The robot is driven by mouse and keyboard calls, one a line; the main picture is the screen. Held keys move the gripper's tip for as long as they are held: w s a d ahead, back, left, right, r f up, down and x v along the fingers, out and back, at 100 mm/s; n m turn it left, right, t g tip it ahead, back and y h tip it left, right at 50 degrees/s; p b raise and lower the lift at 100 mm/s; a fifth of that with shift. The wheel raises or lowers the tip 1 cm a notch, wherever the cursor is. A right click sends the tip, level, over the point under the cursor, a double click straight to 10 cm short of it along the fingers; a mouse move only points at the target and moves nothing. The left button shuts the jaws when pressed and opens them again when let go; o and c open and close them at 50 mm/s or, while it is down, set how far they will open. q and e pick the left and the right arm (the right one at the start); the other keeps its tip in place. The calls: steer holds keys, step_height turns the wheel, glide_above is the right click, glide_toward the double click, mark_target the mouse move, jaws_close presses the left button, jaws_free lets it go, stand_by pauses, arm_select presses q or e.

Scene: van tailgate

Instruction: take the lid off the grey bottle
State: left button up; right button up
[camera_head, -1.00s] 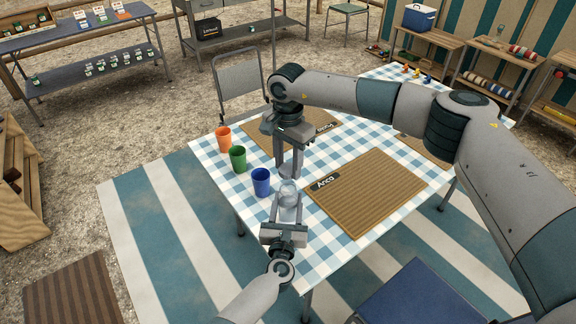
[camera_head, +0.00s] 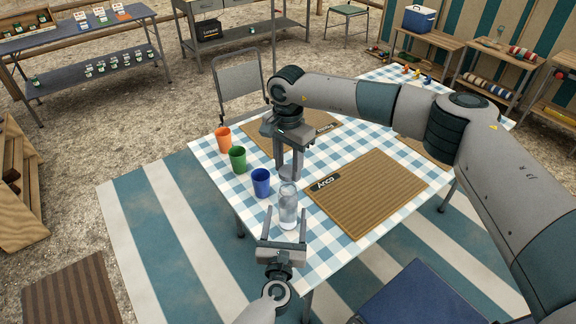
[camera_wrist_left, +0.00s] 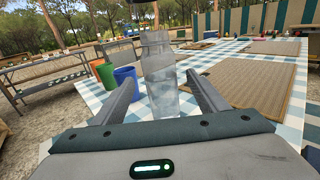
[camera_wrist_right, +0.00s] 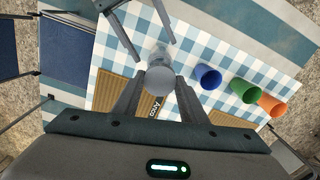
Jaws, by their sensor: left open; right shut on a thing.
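The clear grey bottle (camera_head: 288,210) stands upright near the table's front left edge. It also shows between the fingers in the left wrist view (camera_wrist_left: 162,85). My left gripper (camera_head: 286,216) is open, its fingers pointing at the bottle with gaps on both sides. My right gripper (camera_head: 289,168) points down above the bottle and is shut on the round grey lid (camera_wrist_right: 160,80). In the head view the lid is just above the bottle's top; any gap between them is hard to judge.
Blue (camera_head: 261,182), green (camera_head: 238,159) and orange (camera_head: 224,139) cups stand in a row left of the bottle. A brown placemat (camera_head: 368,192) lies to its right. The checked table (camera_head: 330,255) has clear cloth in front of the mat.

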arm_select(q)
steer(key=s, duration=0.6)
steer(key=shift+s+a+b, duration=0.25)
steer(key=shift+a+b, duration=0.05)
steer(key=shift+b, duration=0.15)
arm_select(e)
steer(key=shift+f, duration=0.55)
arm_select(q)
steer(key=shift+f, duration=0.1)
arm_select(e)
steer(key=shift+f, duration=0.1)
